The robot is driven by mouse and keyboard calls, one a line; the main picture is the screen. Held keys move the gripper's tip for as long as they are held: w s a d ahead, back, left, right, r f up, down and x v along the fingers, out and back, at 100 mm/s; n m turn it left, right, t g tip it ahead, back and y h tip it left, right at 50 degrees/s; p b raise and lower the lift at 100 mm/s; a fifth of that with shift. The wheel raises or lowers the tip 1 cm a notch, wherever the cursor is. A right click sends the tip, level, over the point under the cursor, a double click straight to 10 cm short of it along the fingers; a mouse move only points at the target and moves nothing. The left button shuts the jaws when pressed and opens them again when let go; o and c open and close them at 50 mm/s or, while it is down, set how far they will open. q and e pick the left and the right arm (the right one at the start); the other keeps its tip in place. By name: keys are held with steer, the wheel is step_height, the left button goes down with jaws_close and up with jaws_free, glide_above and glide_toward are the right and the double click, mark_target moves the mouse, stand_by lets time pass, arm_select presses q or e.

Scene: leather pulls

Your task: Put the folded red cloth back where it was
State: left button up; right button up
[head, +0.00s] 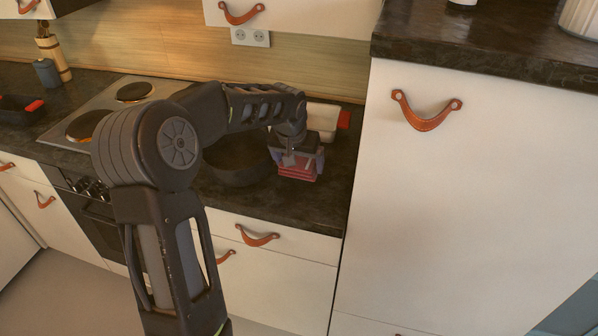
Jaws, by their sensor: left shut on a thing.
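The folded red cloth (297,173) is at the end of my left arm, over the dark countertop near its front edge. My left gripper (296,162) comes down on it from above and is shut on it. The cloth looks level, with its folded layers facing the front. I cannot tell whether its underside touches the counter. My right gripper does not show in the head view.
A dark pan (237,165) stands just left of the cloth, partly behind my arm. A white dish (322,120) with a red end stands behind. A tall white cabinet (460,200) bounds the counter on the right. A stove (110,105) is at left.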

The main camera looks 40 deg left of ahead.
mark_target(299, 172)
arm_select(q)
steer(key=shift+f+p, duration=0.3)
steer(key=shift+f, duration=1.55)
steer(key=shift+f, duration=0.15)
steer(key=o, duration=0.9)
steer(key=shift+r, duration=0.35)
steer(key=b+v, duration=0.1)
steer(key=v, duration=1)
steer(key=shift+s+d+r, duration=0.1)
steer(key=shift+r, duration=0.25)
